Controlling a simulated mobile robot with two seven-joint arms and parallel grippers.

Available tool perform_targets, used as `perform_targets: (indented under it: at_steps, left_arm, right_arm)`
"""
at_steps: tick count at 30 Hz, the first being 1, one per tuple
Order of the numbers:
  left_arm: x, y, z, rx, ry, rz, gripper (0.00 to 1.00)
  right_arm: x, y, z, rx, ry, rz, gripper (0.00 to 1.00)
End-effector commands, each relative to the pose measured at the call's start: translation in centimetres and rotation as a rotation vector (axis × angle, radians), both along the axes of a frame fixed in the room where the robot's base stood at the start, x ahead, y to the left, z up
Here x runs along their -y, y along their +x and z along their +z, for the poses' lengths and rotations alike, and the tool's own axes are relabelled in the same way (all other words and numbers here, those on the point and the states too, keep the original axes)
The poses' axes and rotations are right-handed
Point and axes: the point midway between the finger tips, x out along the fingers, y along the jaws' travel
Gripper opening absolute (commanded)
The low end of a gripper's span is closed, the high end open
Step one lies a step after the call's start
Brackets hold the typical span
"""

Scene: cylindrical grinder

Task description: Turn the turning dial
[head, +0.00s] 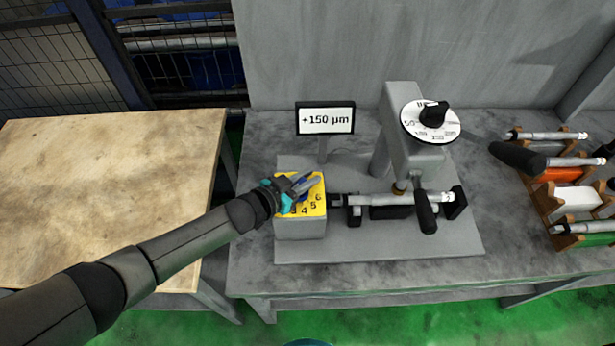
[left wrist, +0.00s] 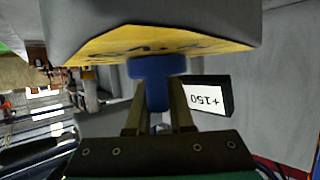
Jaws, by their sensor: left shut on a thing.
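A grey box (head: 299,228) on the bench has a yellow face (head: 314,209) with black numbers; 3, 4, 5 and 6 can be read. A blue dial knob (left wrist: 156,68) stands on this yellow face, T-shaped in the left wrist view. My left gripper (head: 304,185) reaches it from the left, and its fingers (left wrist: 157,95) are shut on the knob's stem. In the head view the gripper covers most of the knob and part of the numbers. My right gripper is not in view.
The grey machine (head: 407,150) carries a black knob (head: 433,113) on a round white scale (head: 430,124). A display (head: 325,119) reads +150 µm. A rack (head: 548,198) with several cylindrical parts stands at right. A bare wooden table (head: 100,190) stands at left.

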Motion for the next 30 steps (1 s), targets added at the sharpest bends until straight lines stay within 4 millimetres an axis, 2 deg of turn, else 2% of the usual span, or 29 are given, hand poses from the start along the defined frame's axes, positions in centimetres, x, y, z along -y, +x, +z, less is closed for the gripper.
perform_targets:
  at_steps: [7,8,15,24,30]
  left_arm:
    - [-0.1,0.0,0.0,0.000,0.000,0.001,0.00]
    - [-0.1,0.0,0.0,0.000,0.000,0.001,0.22]
    - [0.0,0.0,0.0,0.000,0.000,0.001,0.49]
    - [-0.1,-0.1,0.1,0.000,0.000,0.000,0.50]
    - [-1.2,-1.2,0.7,-0.001,0.000,0.000,0.50]
  right_arm:
    - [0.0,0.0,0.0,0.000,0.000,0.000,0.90]
    - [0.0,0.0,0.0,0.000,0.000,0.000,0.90]
    - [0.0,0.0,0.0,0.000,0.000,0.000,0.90]
    - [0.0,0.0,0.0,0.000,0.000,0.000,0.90]
    - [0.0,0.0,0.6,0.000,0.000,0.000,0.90]
